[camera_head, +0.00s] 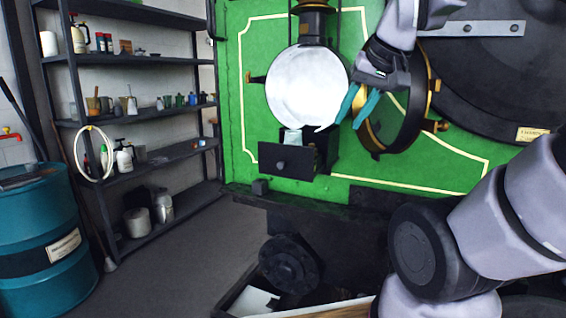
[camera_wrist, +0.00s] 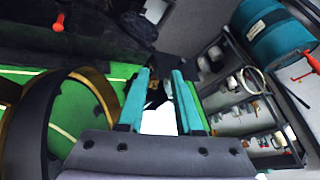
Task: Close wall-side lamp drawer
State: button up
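The lamp (camera_head: 307,90) is mounted on the green tram front, with a round white face and its ring-shaped front cover (camera_head: 380,140) swung open to the right. Below it, the dark lamp drawer (camera_head: 270,158) with a round knob stands pulled out toward the camera. Something pale shows at the drawer's open top. My gripper (camera_head: 350,108) has teal fingers, spread apart and empty, in front of the lamp's right side, above and right of the drawer. In the wrist view the gripper (camera_wrist: 163,75) is also open, with white and dark parts between the fingers; I cannot tell which part is the drawer.
A shelf unit (camera_head: 131,118) with bottles and cans stands left, beside a teal drum (camera_head: 45,235). A dark ledge (camera_head: 300,208) runs below the drawer, and an open box (camera_head: 245,300) lies at the bottom. Free floor (camera_head: 200,255) lies between shelf and tram.

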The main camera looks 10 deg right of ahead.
aim_at(276, 159)
jog(key=w+n, duration=0.1)
jog(key=n, duration=0.1)
jog(key=w+a+n+g, duration=0.1)
jog(key=n, duration=0.1)
jog(key=w+a+n, duration=0.1)
jog(key=n, duration=0.1)
jog(key=shift+w+a+f+g+h, duration=0.1)
jog(key=shift+w+f+g+h, duration=0.1)
jog(key=shift+g+h, duration=0.15)
grip_shut()
jog(key=w+a+f+n+g+h, duration=0.1)
jog(key=w+a+f+n+h, duration=0.15)
jog(key=w+a+n, duration=0.75)
jog(key=w+a+f+n+g+h, duration=0.1)
jog(key=a+f+n, duration=0.3)
jog(key=n, duration=1.1)
jog(key=shift+w+d+f, duration=0.65)
jog(key=shift+w+f, duration=0.35)
jog(key=shift+f, duration=0.35)
jog(key=shift+w+d+f, duration=0.65)
jog(key=shift+w+f, duration=0.4)
jog(key=shift+f, duration=0.35)
jog(key=shift+w+d+f, duration=0.65)
jog(key=shift+w+f, duration=0.35)
jog(key=shift+f, duration=0.35)
